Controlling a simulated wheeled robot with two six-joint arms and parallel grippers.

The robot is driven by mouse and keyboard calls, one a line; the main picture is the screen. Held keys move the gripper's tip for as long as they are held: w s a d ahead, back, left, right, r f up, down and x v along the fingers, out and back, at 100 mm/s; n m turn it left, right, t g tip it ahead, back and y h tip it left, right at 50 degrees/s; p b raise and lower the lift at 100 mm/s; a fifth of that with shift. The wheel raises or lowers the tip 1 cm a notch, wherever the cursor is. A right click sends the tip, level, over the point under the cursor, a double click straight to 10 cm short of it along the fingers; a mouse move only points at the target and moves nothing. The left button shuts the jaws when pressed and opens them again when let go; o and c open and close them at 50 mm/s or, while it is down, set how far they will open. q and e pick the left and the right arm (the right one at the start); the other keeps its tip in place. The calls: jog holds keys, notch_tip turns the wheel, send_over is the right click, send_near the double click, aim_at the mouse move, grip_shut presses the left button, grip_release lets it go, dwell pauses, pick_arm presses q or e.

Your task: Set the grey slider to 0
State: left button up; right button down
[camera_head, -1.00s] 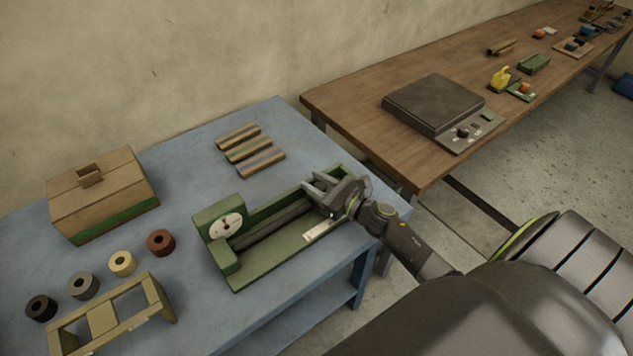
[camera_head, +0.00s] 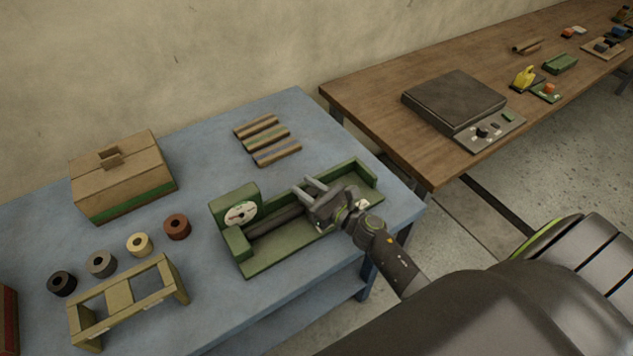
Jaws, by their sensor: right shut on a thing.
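A green trough-like device (camera_head: 262,262) lies on the blue table, with a round white dial (camera_head: 240,213) on its left end block. A dark grey bar (camera_head: 277,222) runs along inside it, from the dial end to my gripper. My right gripper (camera_head: 316,191) reaches over the trough from the front right and is shut, around its middle to right part. What it grips looks like the grey slider, but the gripper hides it and part of the scale. The right end of the trough is empty. My left gripper is not in view.
On the blue table (camera_head: 215,160) are a cardboard box (camera_head: 125,180), several small rolls (camera_head: 138,245), a wooden stand (camera_head: 125,300) and striped strips (camera_head: 266,140). A brown bench (camera_head: 375,100) with a scale (camera_head: 455,100) stands at the back right.

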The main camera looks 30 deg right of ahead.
jog(key=shift+a, duration=0.1)
jog(key=c, duration=1.5)
grip_release()
jog(key=o, duration=0.4)
jog(key=shift+a, duration=0.25)
jog(key=shift+o, duration=0.2)
jog(key=shift+d, duration=0.1)
jog(key=shift+s+d, duration=0.15)
jog(key=shift+s, duration=0.05)
jog(key=b+v, duration=0.3)
jog(key=v, duration=0.5)
jog(key=b+v, duration=0.3)
jog(key=v, duration=0.5)
jog(key=shift+f+b, duration=0.25)
jog(key=shift+b, duration=0.15)
jog(key=shift+s+d+r, duration=0.15)
jog(key=shift+s+r, duration=0.05)
jog(key=shift+s, duration=0.25)
